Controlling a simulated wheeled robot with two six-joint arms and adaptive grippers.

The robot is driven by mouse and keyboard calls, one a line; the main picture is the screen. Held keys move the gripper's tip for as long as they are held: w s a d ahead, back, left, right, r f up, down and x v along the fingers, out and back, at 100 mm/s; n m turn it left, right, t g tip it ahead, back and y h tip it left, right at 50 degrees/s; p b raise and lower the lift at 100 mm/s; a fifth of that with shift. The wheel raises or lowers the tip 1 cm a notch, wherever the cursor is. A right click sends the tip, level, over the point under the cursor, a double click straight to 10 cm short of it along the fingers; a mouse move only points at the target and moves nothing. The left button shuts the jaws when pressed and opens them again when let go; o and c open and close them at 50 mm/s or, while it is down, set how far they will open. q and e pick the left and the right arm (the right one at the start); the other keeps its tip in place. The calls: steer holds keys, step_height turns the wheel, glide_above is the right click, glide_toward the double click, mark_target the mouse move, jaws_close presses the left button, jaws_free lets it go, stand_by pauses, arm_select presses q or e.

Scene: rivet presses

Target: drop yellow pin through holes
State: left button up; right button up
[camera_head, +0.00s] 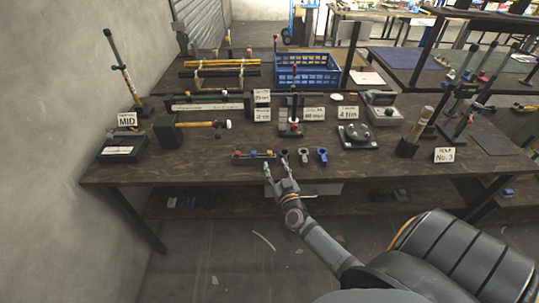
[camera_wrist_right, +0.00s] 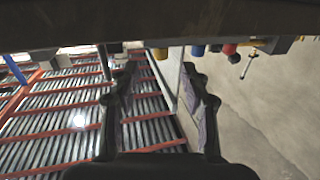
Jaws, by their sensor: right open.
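A small grey block (camera_head: 252,158) near the front edge of the bench carries several short coloured pins. The yellow pin (camera_head: 269,153) appears at its right end. In the right wrist view a yellow pin (camera_wrist_right: 160,53) shows beyond the gap between my fingers, with blue and red pins to its right. My right gripper (camera_head: 275,163) is open and empty at the bench's front edge, just in front of the block's right end. A dark holed part (camera_head: 303,155) and a blue holed part (camera_head: 322,155) stand right of the fingers. Their holes are too small to make out. My left gripper is not in view.
A small press (camera_head: 290,122) stands behind the holed parts. A black round fixture (camera_head: 357,136) is to the right, and a black block with a yellow-handled tool (camera_head: 195,124) is to the left. A blue crate (camera_head: 307,72) sits farther back.

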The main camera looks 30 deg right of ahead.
mark_target(270, 155)
steer(key=shift+x, duration=1.1)
steer(key=shift+w+d, duration=0.1)
steer(key=shift+w, duration=0.15)
steer(key=b+x, duration=0.1)
steer(key=x, duration=0.3)
steer(key=shift+w+r, duration=0.1)
steer(key=shift+w, duration=0.3)
steer(key=shift+s+r, duration=0.1)
steer(key=shift+c, duration=0.6)
steer(key=c, duration=0.8)
